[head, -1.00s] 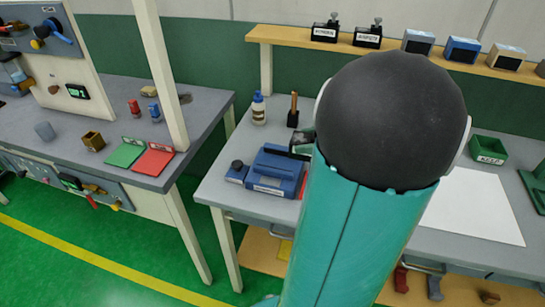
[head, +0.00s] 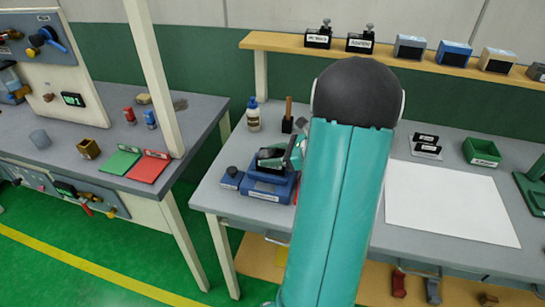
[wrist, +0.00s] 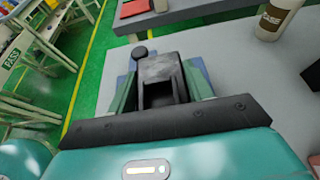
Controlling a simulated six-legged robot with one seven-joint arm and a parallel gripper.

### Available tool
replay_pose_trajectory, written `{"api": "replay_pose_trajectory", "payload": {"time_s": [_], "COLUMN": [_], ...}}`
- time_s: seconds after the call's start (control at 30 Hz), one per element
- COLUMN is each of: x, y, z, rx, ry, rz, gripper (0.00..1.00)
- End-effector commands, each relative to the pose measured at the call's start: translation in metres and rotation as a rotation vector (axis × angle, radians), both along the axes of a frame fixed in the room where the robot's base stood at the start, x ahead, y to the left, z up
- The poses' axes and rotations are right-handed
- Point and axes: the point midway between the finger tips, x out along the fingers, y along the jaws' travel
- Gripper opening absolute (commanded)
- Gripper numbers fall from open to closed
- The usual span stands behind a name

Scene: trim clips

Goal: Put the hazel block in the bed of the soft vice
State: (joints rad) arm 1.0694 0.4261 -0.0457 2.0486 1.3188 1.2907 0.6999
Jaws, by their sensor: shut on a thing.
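The soft vice (head: 268,189) is a blue unit with a white label and a dark knob on its left, on the grey bench in the head view. A blue part of it (wrist: 123,82) shows under my gripper in the wrist view. My gripper (head: 278,158) is over the vice, with its green fingers (wrist: 160,85) shut on a block.
A white sheet (head: 450,205) and a green bin (head: 481,152) lie to the right. My arm hides the bench's middle.

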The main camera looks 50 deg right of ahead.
Motion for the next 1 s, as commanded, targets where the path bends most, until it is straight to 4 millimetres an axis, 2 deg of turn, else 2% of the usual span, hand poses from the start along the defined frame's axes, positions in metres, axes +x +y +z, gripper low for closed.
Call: {"api": "replay_pose_trajectory", "payload": {"time_s": [0.07, 0.4, 0.43, 0.53, 0.87, 1.0], "x": [0.0, 0.0, 0.0, 0.0, 0.0, -0.011], "y": [0.0, 0.0, 0.0, 0.0, 0.0, -0.007], "z": [-0.007, -0.01, -0.01, -0.01, -0.007, -0.001], "rx": [0.001, 0.0, -0.001, -0.001, -0.002, -0.001], "ry": [0.0, -0.001, -0.001, -0.001, -0.002, -0.002], "rz": [0.0, 0.0, -0.001, -0.001, 0.0, -0.002], "gripper": [0.24, 0.24, 0.55, 0.72, 0.72, 0.72]}}
